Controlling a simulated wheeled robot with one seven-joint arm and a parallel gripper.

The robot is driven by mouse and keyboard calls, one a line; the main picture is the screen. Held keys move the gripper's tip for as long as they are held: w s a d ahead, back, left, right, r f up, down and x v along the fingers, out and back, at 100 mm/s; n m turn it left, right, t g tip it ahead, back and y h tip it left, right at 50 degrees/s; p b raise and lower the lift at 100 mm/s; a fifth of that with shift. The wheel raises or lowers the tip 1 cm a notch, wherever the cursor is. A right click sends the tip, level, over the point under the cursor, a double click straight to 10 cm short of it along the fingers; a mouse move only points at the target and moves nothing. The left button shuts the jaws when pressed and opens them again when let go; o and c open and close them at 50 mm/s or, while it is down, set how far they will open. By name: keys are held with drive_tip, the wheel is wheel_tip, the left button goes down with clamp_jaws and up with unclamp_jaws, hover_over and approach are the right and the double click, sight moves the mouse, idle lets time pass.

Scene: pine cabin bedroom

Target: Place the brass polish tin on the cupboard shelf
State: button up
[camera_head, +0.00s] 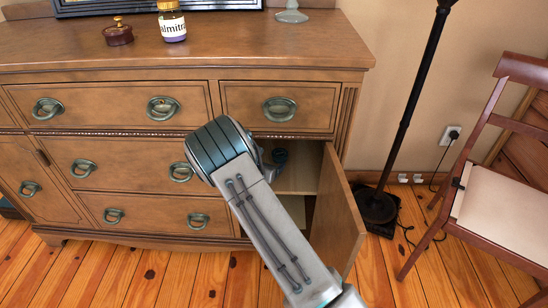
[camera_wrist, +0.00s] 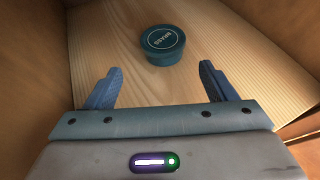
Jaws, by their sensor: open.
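The brass polish tin (camera_wrist: 163,44) is a small round dark teal tin with a pale ring and lettering on its lid. It stands upright on the pale wooden cupboard shelf (camera_wrist: 115,45) inside the cupboard. My gripper (camera_wrist: 160,82) is open in the wrist view, with its two blue fingers apart and nothing between them. The tin is beyond the fingertips, roughly centred and not touched. In the head view my arm reaches into the cupboard and hides most of the opening; a small dark blue shape shows at the shelf, and I cannot tell whether it is tin or finger.
The cupboard door (camera_head: 338,215) stands open at the right of the opening. Cupboard walls flank the gripper closely. On the dresser top (camera_head: 230,40) are a labelled jar (camera_head: 171,22) and a dark lidded pot (camera_head: 118,34). A lamp pole (camera_head: 407,100) and chair (camera_head: 500,190) stand right.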

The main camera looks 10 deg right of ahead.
drive_tip(key=p+v, duration=0.1)
drive_tip(key=v, duration=0.4)
drive_tip(key=shift+d+r, duration=0.2)
drive_tip(key=shift+s+a, duration=0.15)
drive_tip(key=shift+s, duration=0.05)
